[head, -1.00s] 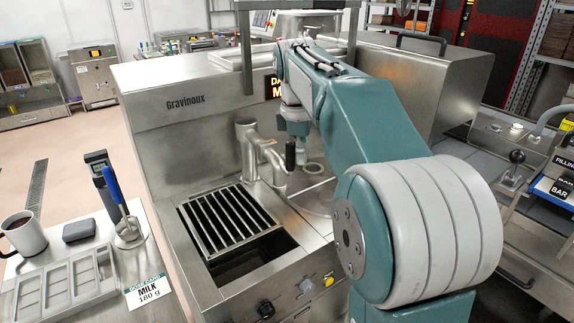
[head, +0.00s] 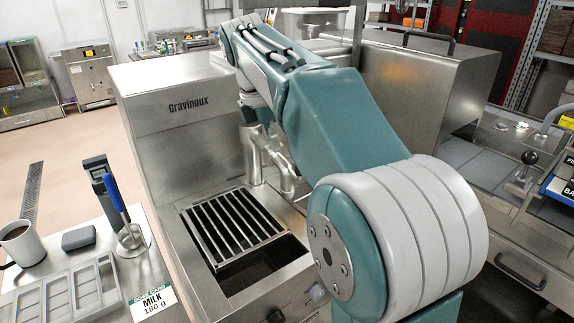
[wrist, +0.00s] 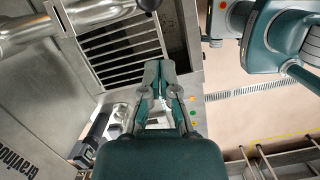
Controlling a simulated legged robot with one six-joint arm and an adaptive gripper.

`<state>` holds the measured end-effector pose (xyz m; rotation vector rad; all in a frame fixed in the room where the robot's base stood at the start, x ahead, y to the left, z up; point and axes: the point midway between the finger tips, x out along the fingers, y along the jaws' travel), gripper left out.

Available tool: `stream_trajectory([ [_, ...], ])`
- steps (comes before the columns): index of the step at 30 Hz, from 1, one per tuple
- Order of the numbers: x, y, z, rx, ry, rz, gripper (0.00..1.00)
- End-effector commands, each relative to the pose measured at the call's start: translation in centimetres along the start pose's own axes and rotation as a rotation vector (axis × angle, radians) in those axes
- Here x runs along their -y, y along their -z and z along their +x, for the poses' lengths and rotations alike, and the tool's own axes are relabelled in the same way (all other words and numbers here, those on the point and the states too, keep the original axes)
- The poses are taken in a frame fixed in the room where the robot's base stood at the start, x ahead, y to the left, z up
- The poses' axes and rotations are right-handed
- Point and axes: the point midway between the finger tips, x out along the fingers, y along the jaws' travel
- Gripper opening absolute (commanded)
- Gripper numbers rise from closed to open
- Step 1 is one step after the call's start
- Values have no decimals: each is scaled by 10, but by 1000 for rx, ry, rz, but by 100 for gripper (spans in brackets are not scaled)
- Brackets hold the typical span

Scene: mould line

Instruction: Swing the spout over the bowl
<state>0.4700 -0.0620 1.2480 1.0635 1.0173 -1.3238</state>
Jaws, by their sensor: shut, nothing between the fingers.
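The spout (head: 254,158) is a bent metal pipe on the steel Gravinoux machine, behind the barred grate (head: 232,222). Its outer end is partly behind my arm in the head view. In the wrist view the spout (wrist: 95,12) crosses the top left, with a black knob (wrist: 148,4) at its end near the top edge. My gripper (wrist: 160,66) is shut and empty; its fingertips appear over the grate in the picture, apart from the knob. In the head view my arm hides the gripper. I cannot make out the bowl in either current view.
An open dark slot lies in front of the grate. The left counter (head: 185,312) holds a mug (head: 22,243), a grey mould (head: 62,298), a blue-handled tool (head: 118,208) and a milk card (head: 154,301). A steel housing (head: 425,85) stands behind my arm.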

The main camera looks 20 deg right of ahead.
Motion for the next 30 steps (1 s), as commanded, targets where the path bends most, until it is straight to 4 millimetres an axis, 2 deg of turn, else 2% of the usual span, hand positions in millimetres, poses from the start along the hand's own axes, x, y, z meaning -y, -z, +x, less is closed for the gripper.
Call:
stream_trajectory([
  [3,1,5,-6,20,-6,-76,0],
  [7,2,4,3,21,-3,-83,0],
  [12,1,-1,33,17,-2,-81,0],
  [22,1,4,94,21,-1,-81,0],
  [27,-2,-24,94,21,-5,-76,0],
  [30,-3,-33,94,20,-5,-77,0],
])
